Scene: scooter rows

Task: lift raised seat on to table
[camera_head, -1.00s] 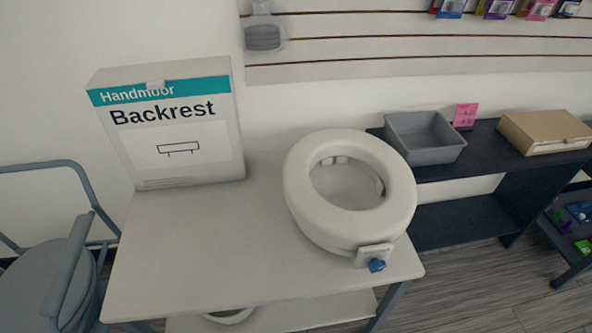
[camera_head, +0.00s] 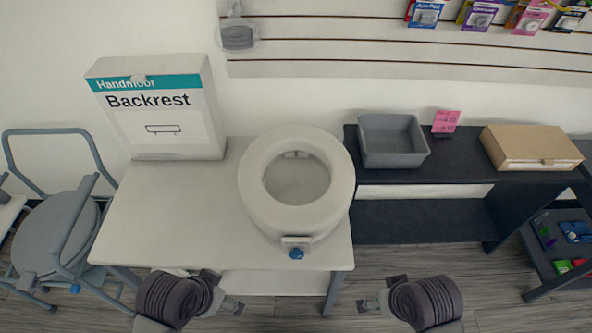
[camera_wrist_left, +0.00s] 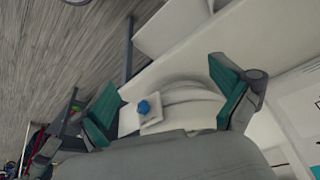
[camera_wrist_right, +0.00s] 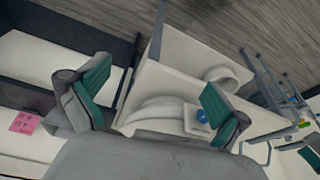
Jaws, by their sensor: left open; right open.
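The white raised seat (camera_head: 258,205), a thick ring with a blue knob (camera_head: 296,254) on its front bracket, rests on the right part of the white table (camera_head: 165,215). My left gripper (camera_head: 236,305) is in front of the table, below its front edge in the picture, apart from the seat. My right gripper (camera_head: 366,305) is right of the table's front leg, also apart from the seat. Both are open and empty. The seat and knob show between the teal-padded fingers in the left wrist view (camera_wrist_left: 190,105) and the right wrist view (camera_wrist_right: 155,112).
A Backrest box (camera_head: 160,115) stands at the table's back left. A dark shelf (camera_head: 470,185) on the right bears a grey bin (camera_head: 392,160) and a cardboard box (camera_head: 530,148). A grey commode chair (camera_head: 55,235) stands left. A second white seat (camera_wrist_right: 222,74) is on the table's lower shelf.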

